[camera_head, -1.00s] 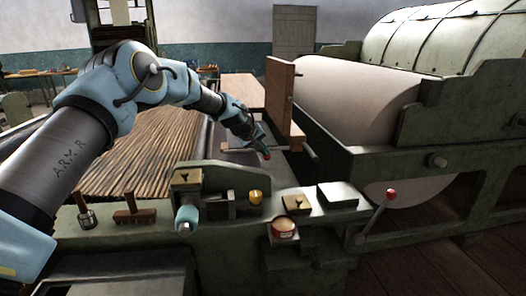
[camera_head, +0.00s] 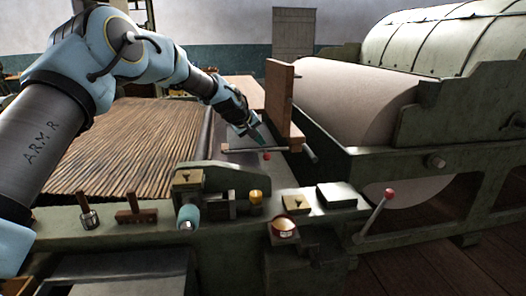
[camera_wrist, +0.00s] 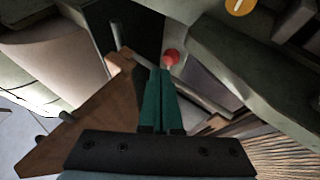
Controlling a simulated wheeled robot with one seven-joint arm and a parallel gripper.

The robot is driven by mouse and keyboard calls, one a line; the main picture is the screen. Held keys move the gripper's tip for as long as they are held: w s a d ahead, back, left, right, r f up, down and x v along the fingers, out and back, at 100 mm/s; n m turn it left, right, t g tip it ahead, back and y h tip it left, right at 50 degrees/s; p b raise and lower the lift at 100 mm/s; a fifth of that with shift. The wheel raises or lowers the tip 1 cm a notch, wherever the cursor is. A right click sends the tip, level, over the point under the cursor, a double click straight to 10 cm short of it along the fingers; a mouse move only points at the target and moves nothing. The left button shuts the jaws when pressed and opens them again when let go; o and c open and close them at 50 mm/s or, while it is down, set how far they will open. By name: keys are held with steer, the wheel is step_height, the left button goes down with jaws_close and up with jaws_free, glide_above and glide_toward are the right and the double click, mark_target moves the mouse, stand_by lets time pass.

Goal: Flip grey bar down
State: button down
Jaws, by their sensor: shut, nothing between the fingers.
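The grey bar (camera_head: 240,150) lies low and roughly level across the dark plate, left of the upright wooden board (camera_head: 279,100). A red knob (camera_head: 267,156) sits close to its right part. The bar also shows in the wrist view (camera_wrist: 205,97), running down and right from near the red knob (camera_wrist: 171,57). My gripper (camera_head: 260,143) is shut and empty, just above the bar and knob. In the wrist view, its green fingertips (camera_wrist: 160,72) are together just below the knob and cover part of the bar. I cannot tell whether they touch it.
The wooden board stands close on the gripper's right. Slatted bed (camera_head: 130,150) lies to the left, and a large pale roller (camera_head: 350,100) to the right. A second red-knobbed lever (camera_head: 390,194) and several small tools sit along the front.

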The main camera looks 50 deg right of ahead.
steer(key=b+v, duration=0.1)
steer(key=v, duration=0.6)
steer(key=shift+s+d+r+b, duration=0.3)
steer(key=shift+s+d+r, duration=0.05)
steer(key=shift+r, duration=0.05)
steer(key=w+a+f+n+t+y, duration=0.15)
steer(key=w+a, duration=0.25)
steer(key=a, duration=0.7)
steer(key=w+a+f+y, duration=0.2)
steer(key=w+a, duration=0.2)
steer(key=a, duration=0.7)
steer(key=w+a+f+t+y, duration=0.1)
steer(key=w+a, duration=0.2)
steer(key=a, duration=0.9)
steer(key=s+a+f+n+y, duration=0.2)
steer(key=s+a, duration=0.1)
steer(key=a, duration=1.4)
steer(key=s+a+f+n+g+y, duration=0.1)
steer(key=s+a+f, duration=0.2)
steer(key=s+a, duration=0.8)
steer(key=a, duration=0.4)
steer(key=shift+a+g+y, duration=0.2)
steer(key=shift+g+y, duration=0.15)
steer(key=shift+s+n, duration=0.1)
steer(key=shift+n, duration=0.15)
